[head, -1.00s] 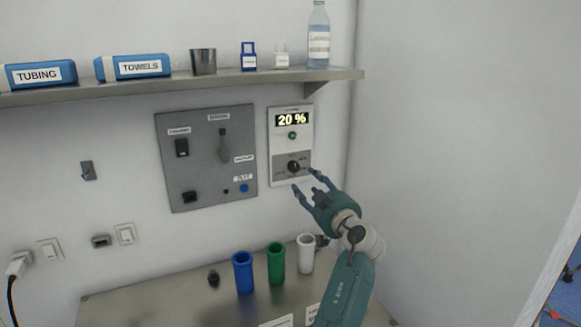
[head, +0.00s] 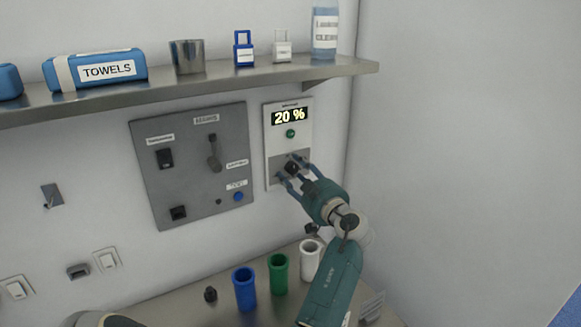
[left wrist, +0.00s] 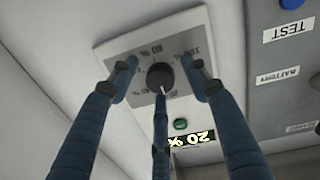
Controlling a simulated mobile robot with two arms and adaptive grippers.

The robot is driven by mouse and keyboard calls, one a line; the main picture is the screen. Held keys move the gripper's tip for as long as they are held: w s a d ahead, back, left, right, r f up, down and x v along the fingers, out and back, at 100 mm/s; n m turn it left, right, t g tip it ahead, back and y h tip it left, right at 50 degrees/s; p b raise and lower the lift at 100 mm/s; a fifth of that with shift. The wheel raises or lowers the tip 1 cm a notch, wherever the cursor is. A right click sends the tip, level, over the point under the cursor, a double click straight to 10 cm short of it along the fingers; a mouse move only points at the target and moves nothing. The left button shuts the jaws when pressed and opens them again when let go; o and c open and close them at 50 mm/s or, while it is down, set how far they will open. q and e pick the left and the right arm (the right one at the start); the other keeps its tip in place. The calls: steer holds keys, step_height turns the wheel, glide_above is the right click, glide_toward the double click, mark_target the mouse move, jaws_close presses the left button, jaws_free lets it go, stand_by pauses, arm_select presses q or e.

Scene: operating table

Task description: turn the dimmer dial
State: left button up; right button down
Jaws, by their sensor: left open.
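The dimmer dial (head: 291,168) is a small black round knob on the lower grey part of a white wall panel (head: 270,140). The panel's display (head: 289,116) reads 20 %, with a green button or light (head: 290,133) below it. My left gripper (head: 292,172) is open at the dial, with its fingers spread around it. In the left wrist view, the dial (left wrist: 160,77) sits between the three fingers of the left gripper (left wrist: 159,74); I cannot tell whether any finger touches it. My right gripper is not in view.
A grey switch panel (head: 188,190) is mounted left of the dimmer. A shelf (head: 200,88) with towels, a cup and a bottle runs above. Blue (head: 244,288), green (head: 278,274) and white (head: 311,260) cylinders stand on the table below, near my arm. The right wall is bare.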

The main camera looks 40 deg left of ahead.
arm_select(q)
steer(key=shift+d+r, duration=0.1)
steer(key=shift+d, duration=0.15)
steer(key=c, duration=1.1)
steer(key=shift+c, duration=0.2)
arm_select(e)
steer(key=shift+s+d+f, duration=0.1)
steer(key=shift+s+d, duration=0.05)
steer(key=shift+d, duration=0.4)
arm_select(q)
steer(key=shift+s, duration=0.1)
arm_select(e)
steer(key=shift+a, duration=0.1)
